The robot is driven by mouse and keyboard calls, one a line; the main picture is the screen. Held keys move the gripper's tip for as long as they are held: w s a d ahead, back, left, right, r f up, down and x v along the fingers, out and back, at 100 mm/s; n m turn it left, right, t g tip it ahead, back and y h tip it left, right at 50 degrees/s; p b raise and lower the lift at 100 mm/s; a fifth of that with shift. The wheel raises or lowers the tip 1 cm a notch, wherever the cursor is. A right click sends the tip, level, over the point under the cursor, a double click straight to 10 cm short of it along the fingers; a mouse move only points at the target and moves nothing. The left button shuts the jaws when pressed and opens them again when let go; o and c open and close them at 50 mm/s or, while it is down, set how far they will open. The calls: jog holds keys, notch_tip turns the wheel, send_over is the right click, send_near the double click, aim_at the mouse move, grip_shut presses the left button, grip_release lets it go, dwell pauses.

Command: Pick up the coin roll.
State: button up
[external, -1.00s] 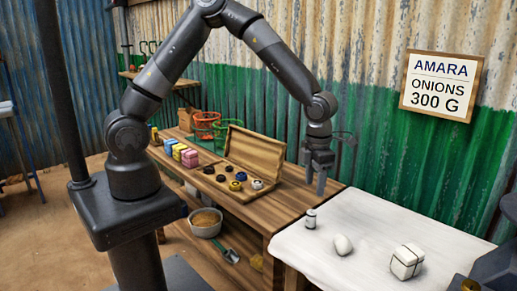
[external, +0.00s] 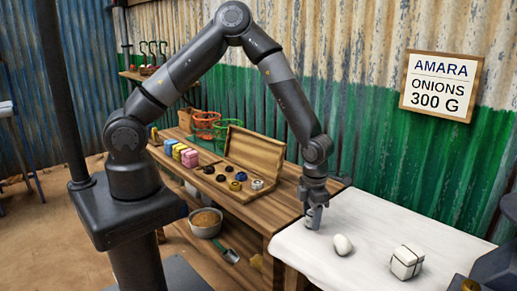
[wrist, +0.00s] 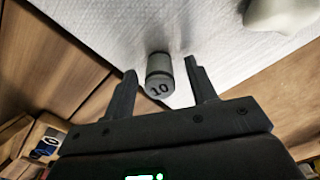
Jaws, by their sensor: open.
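The coin roll (external: 313,222) is a small grey cylinder standing on the white cloth near its left corner. In the wrist view the coin roll (wrist: 159,72) shows its end marked "10". My gripper (external: 314,202) points down over it, with its lower part hiding some of the roll in the external view. In the wrist view my gripper (wrist: 161,68) is open, one finger on each side of the roll, with visible gaps. The roll looks closer to the left finger. I cannot tell exactly how far down the fingers reach.
A white rounded lump (external: 343,244) and a white string-tied parcel (external: 407,262) lie on the cloth (external: 375,215) to the right. An open wooden box (external: 254,150) with several weights stands on the bench to the left. The corrugated wall (external: 375,120) is behind.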

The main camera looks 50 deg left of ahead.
grip_shut()
dwell(0.6)
jog(key=shift+r, duration=0.15)
